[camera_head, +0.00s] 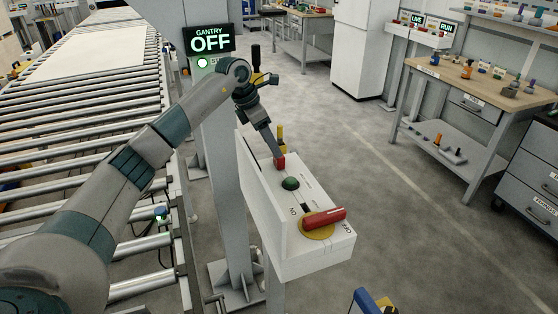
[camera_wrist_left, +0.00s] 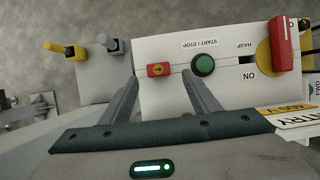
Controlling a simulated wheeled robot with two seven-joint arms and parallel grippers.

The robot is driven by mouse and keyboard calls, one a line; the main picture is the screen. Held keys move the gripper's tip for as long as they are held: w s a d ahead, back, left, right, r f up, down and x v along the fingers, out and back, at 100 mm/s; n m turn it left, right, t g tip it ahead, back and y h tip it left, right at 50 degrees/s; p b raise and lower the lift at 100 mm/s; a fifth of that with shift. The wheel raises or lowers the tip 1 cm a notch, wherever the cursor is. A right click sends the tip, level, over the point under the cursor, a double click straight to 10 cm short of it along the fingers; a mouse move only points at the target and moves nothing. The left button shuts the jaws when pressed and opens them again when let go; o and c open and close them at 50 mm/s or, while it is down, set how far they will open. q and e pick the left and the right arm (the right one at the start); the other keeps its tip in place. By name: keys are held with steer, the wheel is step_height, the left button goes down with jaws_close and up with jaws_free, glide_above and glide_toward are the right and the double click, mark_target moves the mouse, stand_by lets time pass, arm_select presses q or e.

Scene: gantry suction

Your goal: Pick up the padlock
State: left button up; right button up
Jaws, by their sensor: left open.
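The padlock (camera_head: 280,162) is a small red block on the white control box, near its far end. In the left wrist view the padlock (camera_wrist_left: 158,70) shows a yellow mark on its face. My left gripper (camera_head: 273,152) reaches down to the far end of the box, right by the padlock. In the left wrist view my left gripper (camera_wrist_left: 160,78) is open, with the padlock showing between its two fingertips. I cannot tell whether either finger touches it. My right gripper is not in view.
A green button (camera_head: 290,183) and a red rotary handle (camera_head: 324,218) on a yellow disc (camera_head: 317,232) share the box top (camera_head: 335,247). A yellow-handled part (camera_wrist_left: 66,50) and a dark-handled part (camera_wrist_left: 111,44) stand beside the padlock.

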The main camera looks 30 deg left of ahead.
mark_target(279, 164)
arm_select(q)
steer(key=shift+w+d+f+p, duration=0.15)
steer(key=shift+f+p, duration=0.2)
steer(key=shift+p, duration=0.2)
steer(key=p+x, duration=0.2)
steer(key=x, duration=0.1)
steer(key=shift+w+f, duration=0.2)
steer(key=shift+f, duration=0.1)
steer(key=shift+w+f, duration=0.1)
steer(key=shift+f, duration=0.2)
steer(key=shift+c, duration=0.3)
jaws_close()
steer(key=shift+r, duration=0.1)
